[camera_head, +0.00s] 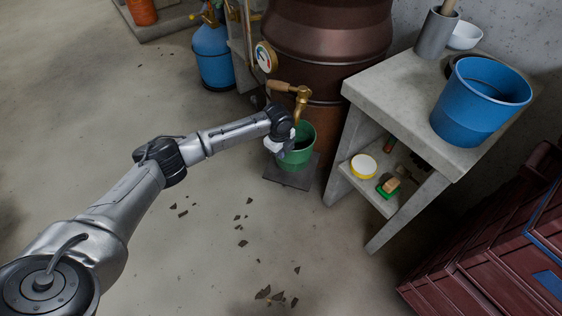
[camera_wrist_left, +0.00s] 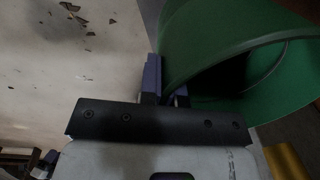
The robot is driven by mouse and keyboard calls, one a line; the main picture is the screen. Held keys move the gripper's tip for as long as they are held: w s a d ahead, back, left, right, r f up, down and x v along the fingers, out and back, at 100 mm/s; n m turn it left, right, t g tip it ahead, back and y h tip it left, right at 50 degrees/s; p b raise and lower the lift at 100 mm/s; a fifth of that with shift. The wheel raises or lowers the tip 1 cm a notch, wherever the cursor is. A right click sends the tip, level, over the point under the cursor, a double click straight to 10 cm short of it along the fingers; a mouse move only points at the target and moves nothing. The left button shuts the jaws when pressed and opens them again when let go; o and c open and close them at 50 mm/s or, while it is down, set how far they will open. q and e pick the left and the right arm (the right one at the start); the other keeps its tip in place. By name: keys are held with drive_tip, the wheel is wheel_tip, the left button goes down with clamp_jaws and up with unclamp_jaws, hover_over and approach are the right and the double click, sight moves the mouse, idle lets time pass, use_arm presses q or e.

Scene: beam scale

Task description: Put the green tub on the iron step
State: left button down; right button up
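The green tub (camera_head: 301,155) is upright under the brass tap, over the dark flat iron step (camera_head: 290,181). I cannot tell whether its base touches the step. My left gripper (camera_head: 284,144) is at the tub's left rim. In the left wrist view, the two fingers (camera_wrist_left: 165,92) are close together with the wall of the green tub (camera_wrist_left: 215,45) between them, so the gripper looks shut on the rim. The fingertips are partly hidden by the tub. My right gripper is not in view.
A brown barrel (camera_head: 325,45) with a brass tap (camera_head: 301,98) stands behind the tub. A concrete bench (camera_head: 395,95) with a blue bucket (camera_head: 480,100) is close on the right. A blue gas bottle (camera_head: 212,55) stands at the back left. Dark shards (camera_head: 264,292) lie on the open floor.

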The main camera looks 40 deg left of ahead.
sight(281, 164)
use_arm(q)
drive_tip(key=shift+f, duration=0.35)
wheel_tip(281, 164, down, 4)
drive_tip(key=b, duration=0.3)
drive_tip(key=shift+w+f, duration=0.1)
drive_tip(key=shift+f, duration=0.2)
drive_tip(key=shift+w, duration=0.1)
drive_tip(key=shift+a, duration=0.1)
drive_tip(key=c, duration=1.7)
unclamp_jaws()
drive_tip(key=shift+c, duration=0.2)
drive_tip(key=o, duration=0.4)
